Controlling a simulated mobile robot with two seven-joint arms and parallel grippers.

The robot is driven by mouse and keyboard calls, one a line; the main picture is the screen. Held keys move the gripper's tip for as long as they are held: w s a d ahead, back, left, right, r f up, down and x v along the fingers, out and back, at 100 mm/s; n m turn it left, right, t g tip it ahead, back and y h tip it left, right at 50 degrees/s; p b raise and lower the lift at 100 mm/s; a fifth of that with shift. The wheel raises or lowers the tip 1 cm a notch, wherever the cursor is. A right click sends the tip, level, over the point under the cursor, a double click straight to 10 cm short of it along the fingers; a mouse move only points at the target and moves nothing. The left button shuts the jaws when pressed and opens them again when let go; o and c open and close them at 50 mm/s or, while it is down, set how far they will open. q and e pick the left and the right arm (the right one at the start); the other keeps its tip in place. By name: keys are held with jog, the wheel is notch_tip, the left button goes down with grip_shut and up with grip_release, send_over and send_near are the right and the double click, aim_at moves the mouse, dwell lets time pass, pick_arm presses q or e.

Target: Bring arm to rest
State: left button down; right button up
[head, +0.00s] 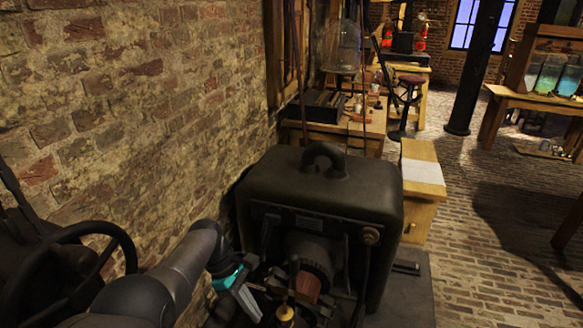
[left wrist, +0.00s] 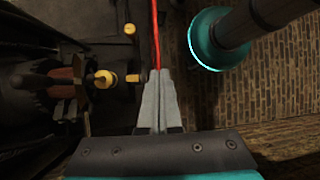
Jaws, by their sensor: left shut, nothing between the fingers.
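My left arm comes in from the lower left in the head view, along the brick wall. My left gripper (head: 247,305) is low in the picture, in front of the dark machine (head: 325,190) with a handle on top. In the left wrist view the two grey fingers (left wrist: 157,78) are together with nothing between them. A thin red line runs up from behind the fingertips; I cannot tell what it is. My right gripper does not show.
The brick wall (head: 150,110) is close on the left. A dark wheel (head: 75,265) stands at the lower left. Brass-tipped parts (left wrist: 105,79) lie left of the fingers in the wrist view. A wooden workbench (head: 375,130) is behind the machine. Brick floor (head: 500,230) is open on the right.

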pick_arm(q)
jog(key=s+a+f+m+t+y+b, duration=0.1)
jog(key=s+a+f+m+y, duration=0.2)
jog(key=s+f, duration=0.75)
jog(key=s+a+f+m+t+y+b, duration=0.15)
jog(key=s+a+f+m, duration=0.35)
jog(key=f, duration=1)
jog(key=s+a+f+m+b, duration=0.1)
jog(key=s+f+m, duration=0.3)
jog(key=s, duration=0.9)
jog(key=s+a+f+m+t+b, duration=0.1)
jog(key=s+f+m, duration=0.4)
jog(key=s, duration=0.8)
jog(key=shift+f+y, duration=0.15)
jog(key=shift+y, duration=0.2)
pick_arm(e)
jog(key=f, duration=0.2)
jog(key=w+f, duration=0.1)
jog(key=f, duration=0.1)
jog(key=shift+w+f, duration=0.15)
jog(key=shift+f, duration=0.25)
pick_arm(q)
jog(key=shift+s+a+t, duration=0.1)
jog(key=shift+a+t, duration=0.05)
jog(key=shift+t, duration=0.1)
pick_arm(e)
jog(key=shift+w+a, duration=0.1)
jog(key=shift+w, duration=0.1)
